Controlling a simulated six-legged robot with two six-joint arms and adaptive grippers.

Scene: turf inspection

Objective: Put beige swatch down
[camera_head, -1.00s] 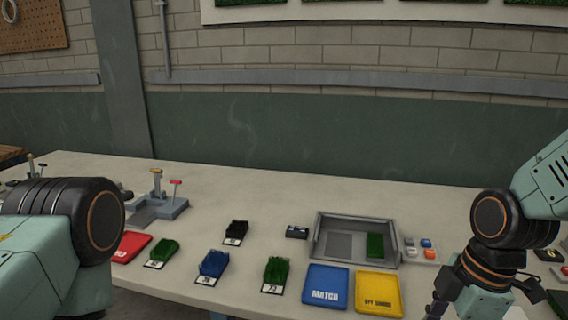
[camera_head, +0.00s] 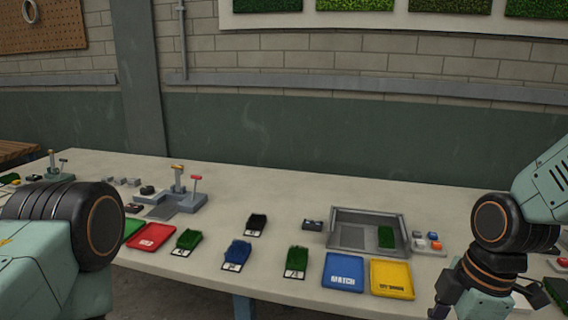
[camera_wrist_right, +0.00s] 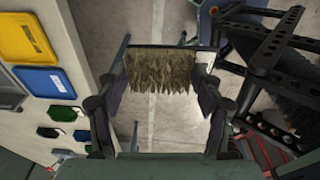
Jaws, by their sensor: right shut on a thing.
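The beige swatch (camera_wrist_right: 160,70) is a tan-brown tuft strip on a thin dark backing, seen in the right wrist view. My right gripper (camera_wrist_right: 158,84) is shut on it, a finger at each end, with grey floor below and the table edge to the left. In the head view my right gripper (camera_head: 440,312) is at the bottom right, partly cut off, and the swatch does not show there. My left arm enters at the left of the head view, but its gripper is out of frame.
On the table (camera_head: 300,193) are a blue MATCH tray (camera_head: 343,272), a yellow tray (camera_head: 391,279), a red tray (camera_head: 152,237) and a grey open box (camera_head: 368,213) with a green swatch (camera_head: 386,237). Several swatches on cards stand left of the blue tray. The back table strip is clear.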

